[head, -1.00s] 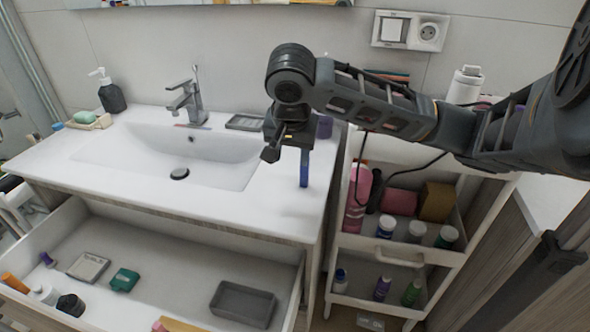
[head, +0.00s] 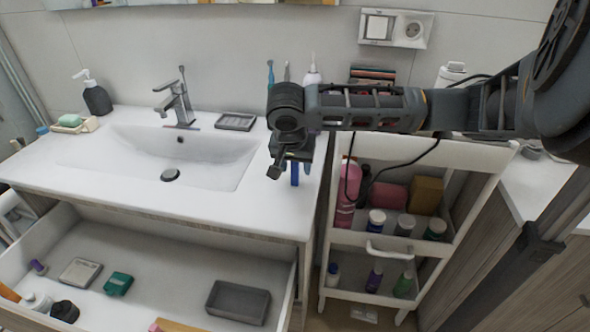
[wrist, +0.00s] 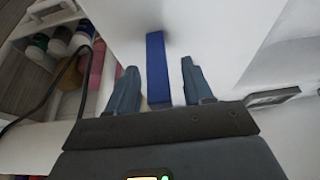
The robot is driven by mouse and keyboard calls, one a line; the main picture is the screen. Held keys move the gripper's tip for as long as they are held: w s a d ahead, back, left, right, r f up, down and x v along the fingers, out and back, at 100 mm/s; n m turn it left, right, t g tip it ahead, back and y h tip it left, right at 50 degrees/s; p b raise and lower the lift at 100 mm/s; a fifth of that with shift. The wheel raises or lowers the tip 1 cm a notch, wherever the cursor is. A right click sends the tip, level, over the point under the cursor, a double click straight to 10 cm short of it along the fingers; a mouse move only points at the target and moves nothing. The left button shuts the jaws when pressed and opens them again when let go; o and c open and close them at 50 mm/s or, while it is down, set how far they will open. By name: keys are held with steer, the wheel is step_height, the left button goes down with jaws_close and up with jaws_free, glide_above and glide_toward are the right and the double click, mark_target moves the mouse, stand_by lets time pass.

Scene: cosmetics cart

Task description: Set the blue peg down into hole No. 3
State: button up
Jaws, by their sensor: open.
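The blue peg (head: 295,174) appears upright at the right end of the white washbasin counter, with its upper part hidden behind my gripper (head: 290,158). In the wrist view the peg (wrist: 157,72) lies between the two fingers of my open gripper (wrist: 160,67), with a visible gap on each side. I cannot make out hole No. 3 or any hole marking in either view, nor whether the foot of the peg sits in anything.
The basin (head: 185,152) and tap (head: 176,100) are to the left, with a grey dish (head: 236,121) behind. A white cart (head: 384,241) with bottles stands to the right. The open drawer (head: 150,262) below holds a grey tray (head: 238,301) and small items.

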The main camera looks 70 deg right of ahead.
steer(key=shift+c, duration=0.4)
jaws_close()
steer(key=shift+r, duration=0.15)
